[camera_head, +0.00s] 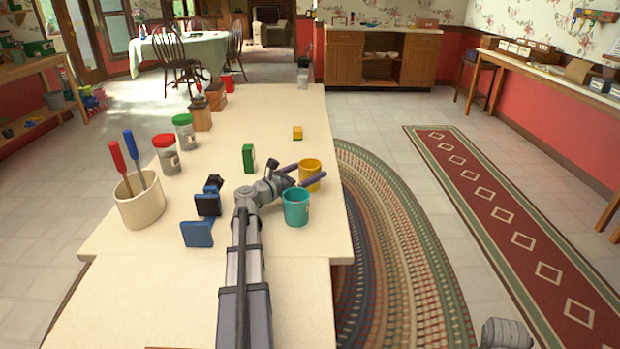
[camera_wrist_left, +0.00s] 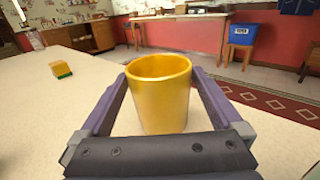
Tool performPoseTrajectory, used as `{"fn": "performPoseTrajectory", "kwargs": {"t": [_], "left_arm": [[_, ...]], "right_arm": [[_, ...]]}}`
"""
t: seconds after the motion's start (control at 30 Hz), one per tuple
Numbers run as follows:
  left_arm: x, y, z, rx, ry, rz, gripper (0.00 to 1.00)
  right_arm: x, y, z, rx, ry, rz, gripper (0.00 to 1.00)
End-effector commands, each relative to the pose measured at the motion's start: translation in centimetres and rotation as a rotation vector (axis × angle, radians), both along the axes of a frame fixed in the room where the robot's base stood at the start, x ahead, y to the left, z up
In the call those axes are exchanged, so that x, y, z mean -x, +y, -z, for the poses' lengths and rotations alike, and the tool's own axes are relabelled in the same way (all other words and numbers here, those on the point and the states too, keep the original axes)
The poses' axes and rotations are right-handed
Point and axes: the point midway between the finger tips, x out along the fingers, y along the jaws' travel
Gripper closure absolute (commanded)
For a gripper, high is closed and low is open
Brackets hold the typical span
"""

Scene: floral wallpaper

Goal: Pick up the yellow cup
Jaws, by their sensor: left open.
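The yellow cup (camera_head: 310,172) stands upright near the right edge of the cream table, just behind a teal cup (camera_head: 296,208). In the left wrist view the yellow cup (camera_wrist_left: 160,92) sits between the two purple fingers of my left gripper (camera_wrist_left: 160,98). In the head view my left gripper (camera_head: 301,174) is at the cup, with one finger on its far left side and one in front. The fingers are open, with a small gap visible on both sides of the cup.
A yellow block (camera_head: 297,133) and a green block (camera_head: 248,158) stand on the table. To the left are a blue object (camera_head: 197,234), a cream holder (camera_head: 141,206) with two handled tools, and lidded jars (camera_head: 184,132). The table's right edge is close to the cups.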

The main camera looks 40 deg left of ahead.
Motion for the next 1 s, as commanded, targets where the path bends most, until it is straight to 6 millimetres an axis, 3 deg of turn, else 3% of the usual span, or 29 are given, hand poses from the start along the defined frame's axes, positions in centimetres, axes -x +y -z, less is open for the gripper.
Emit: {"fn": "performPoseTrajectory", "kwargs": {"t": [0.2,0.47,1.0], "left_arm": [[-3.4,-0.3,-0.1,0.000,0.000,0.002,0.00],[-3.7,-0.5,-0.1,0.000,0.000,0.000,0.00],[-3.7,-0.4,-0.1,0.000,0.000,0.000,0.60]], "right_arm": [[0.0,0.0,-0.1,0.000,0.000,0.000,0.56],[0.0,0.0,0.0,0.000,0.000,0.000,0.56],[0.0,0.0,0.0,0.000,0.000,0.000,0.56]]}}
